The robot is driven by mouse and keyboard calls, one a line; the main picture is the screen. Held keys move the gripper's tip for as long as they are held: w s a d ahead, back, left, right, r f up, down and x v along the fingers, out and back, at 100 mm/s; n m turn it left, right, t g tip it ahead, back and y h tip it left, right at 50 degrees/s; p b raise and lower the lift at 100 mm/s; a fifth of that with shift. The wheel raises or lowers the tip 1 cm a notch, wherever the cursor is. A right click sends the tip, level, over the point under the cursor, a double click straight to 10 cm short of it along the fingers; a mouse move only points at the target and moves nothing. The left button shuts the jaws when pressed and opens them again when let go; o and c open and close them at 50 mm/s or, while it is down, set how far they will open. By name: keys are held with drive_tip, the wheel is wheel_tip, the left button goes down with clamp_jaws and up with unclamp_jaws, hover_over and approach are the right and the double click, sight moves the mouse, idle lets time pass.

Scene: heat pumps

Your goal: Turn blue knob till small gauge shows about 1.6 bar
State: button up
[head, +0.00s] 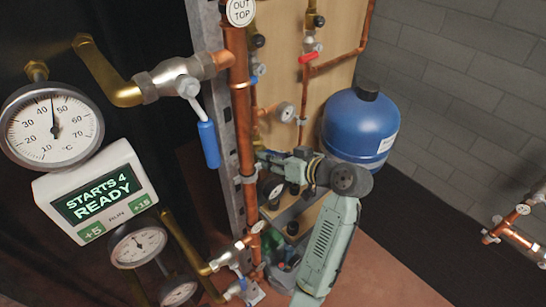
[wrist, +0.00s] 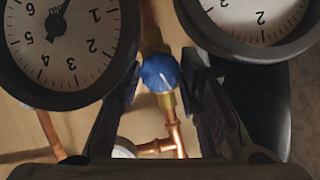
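The blue knob (wrist: 160,73) with a pale pointer line shows in the middle of the wrist view, on a brass valve above copper pipe. My gripper (wrist: 161,76) has one dark finger on each side of it; the fingers are apart, with narrow gaps to the knob, and I see no firm contact. A small gauge (wrist: 122,151) shows only its pale rim low in the wrist view; its reading is hidden. In the head view my gripper (head: 266,158) reaches left toward the pipes, and the knob there is hidden.
Two large dark-rimmed gauges, left (wrist: 66,40) and right (wrist: 258,14), appear upside down and crowd the fingers. In the head view a copper riser (head: 241,110), a blue tank (head: 358,124) and a blue-handled lever (head: 208,143) stand near my arm.

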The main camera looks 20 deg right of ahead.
drive_tip(key=c, duration=0.6)
drive_tip(key=shift+m+y+p, duration=0.3)
drive_tip(key=shift+m+p, duration=0.3)
drive_tip(key=shift+p, duration=0.05)
drive_tip(key=o, duration=1.1)
drive_tip(key=v, duration=1.2)
